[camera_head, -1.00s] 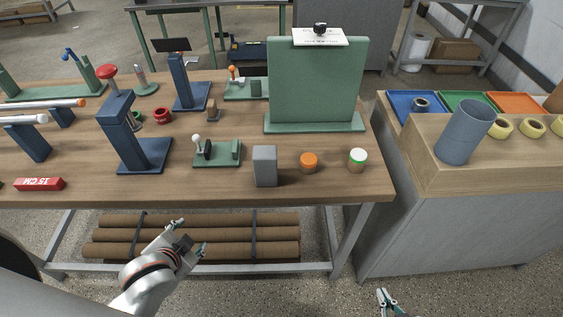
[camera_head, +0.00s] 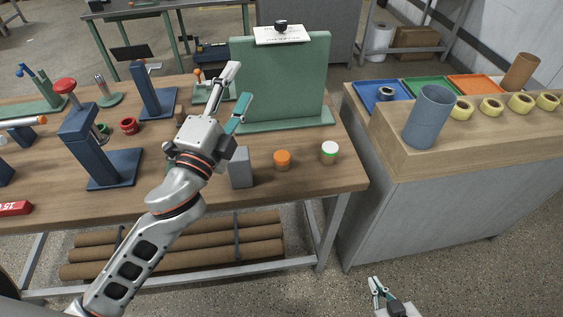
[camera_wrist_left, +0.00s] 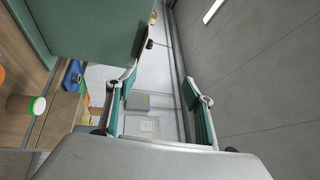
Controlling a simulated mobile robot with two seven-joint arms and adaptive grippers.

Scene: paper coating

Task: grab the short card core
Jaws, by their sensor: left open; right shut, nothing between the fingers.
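A short brown card core (camera_head: 520,71) stands, tilted in the picture, at the far right of the head view, behind the yellow tape rolls on the right-hand counter. My left gripper (camera_head: 241,83) is raised over the workbench in front of the green board, well to the left of the core. In the left wrist view its fingers (camera_wrist_left: 157,78) are spread with nothing between them, and I cannot make out the core there. My right gripper (camera_head: 377,287) is low at the bottom edge, in front of the counter, shut and empty.
The green upright board (camera_head: 285,80) stands close to my left gripper. A blue-grey cylinder (camera_head: 430,117) and several tape rolls (camera_head: 491,107) stand on the counter (camera_head: 440,150). Coloured trays (camera_head: 427,90) lie behind. Long brown tubes (camera_head: 180,248) lie under the workbench.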

